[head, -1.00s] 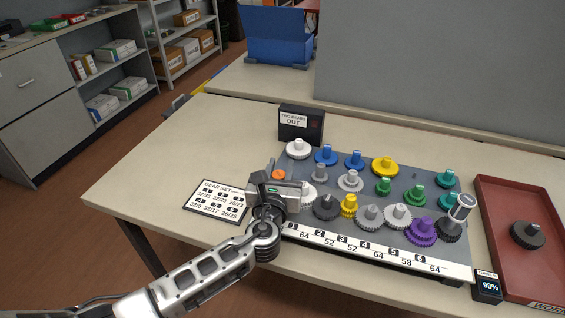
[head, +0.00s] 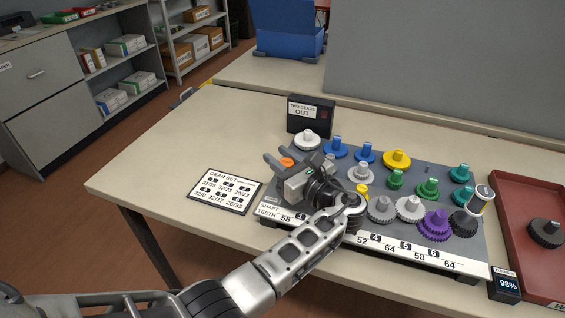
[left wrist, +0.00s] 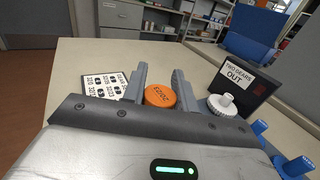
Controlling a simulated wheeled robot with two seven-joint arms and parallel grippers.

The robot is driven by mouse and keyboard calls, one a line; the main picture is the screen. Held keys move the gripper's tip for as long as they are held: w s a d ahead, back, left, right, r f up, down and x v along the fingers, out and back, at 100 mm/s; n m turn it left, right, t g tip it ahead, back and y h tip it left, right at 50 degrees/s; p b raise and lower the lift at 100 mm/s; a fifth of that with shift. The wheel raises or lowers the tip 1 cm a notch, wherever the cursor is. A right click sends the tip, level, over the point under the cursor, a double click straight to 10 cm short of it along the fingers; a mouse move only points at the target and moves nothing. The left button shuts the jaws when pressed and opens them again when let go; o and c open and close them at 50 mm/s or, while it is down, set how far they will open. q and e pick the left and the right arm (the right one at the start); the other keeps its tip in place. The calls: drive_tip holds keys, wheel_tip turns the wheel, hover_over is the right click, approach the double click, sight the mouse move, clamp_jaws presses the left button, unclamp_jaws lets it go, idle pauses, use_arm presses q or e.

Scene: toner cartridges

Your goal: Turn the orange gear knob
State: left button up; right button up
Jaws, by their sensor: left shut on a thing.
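The orange gear knob (head: 287,162) stands at the left end of the grey gear board (head: 400,240). In the left wrist view its round orange top (left wrist: 160,96), marked with digits, sits between the two grey fingers. My left gripper (head: 283,163) is shut on the knob, with one finger on each side. The lower part of the knob is hidden by the gripper. My right gripper is not in view.
A white gear (head: 306,140) stands close to the knob, with a black "TWO GEARS OUT" box (head: 311,116) behind it. A gear set card (head: 225,190) lies to the left. Several coloured gears fill the board; a red tray (head: 511,225) lies at right. The table's left part is clear.

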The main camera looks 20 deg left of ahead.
use_arm(q)
drive_tip(key=shift+n+g+y+b, duration=0.45)
drive_tip(key=shift+n+g+y, duration=0.2)
drive_tip(key=shift+g, duration=0.35)
drive_tip(key=shift+s+a+n, duration=0.1)
drive_tip(key=shift+n, duration=0.15)
drive_tip(key=o, duration=1)
drive_tip(key=shift+c, duration=0.2)
